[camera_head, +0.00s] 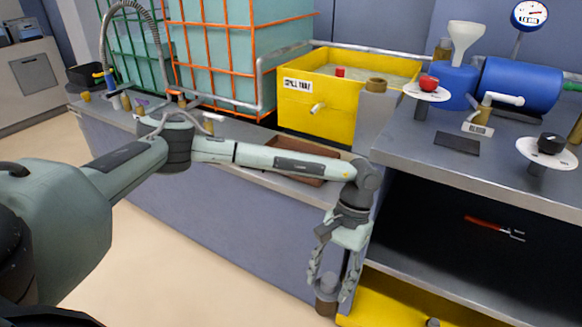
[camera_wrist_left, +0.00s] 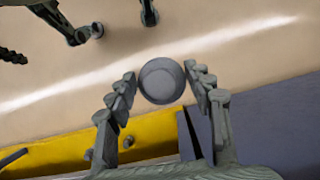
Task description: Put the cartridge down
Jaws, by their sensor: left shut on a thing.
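The cartridge (camera_head: 327,306) is a short, round grey-brown cylinder. In the camera_head view it hangs low at the lower middle, in front of the bench edge. My left gripper (camera_head: 333,276) points down and is shut on it. In the left wrist view, the cartridge's round grey end (camera_wrist_left: 161,81) sits between the two fingers of my left gripper (camera_wrist_left: 163,88), with pale floor beyond it. The fingers partly hide its side in the camera_head view. My right gripper is not in view.
A yellow tray (camera_head: 385,314) lies low under the right bench. A red-handled tool (camera_head: 487,224) is in the dark bay above it. The grey benchtop (camera_head: 470,165) holds a blue tank (camera_head: 520,84) and knobs. A yellow bin (camera_head: 298,104) and brown tray (camera_head: 290,185) stand behind my arm.

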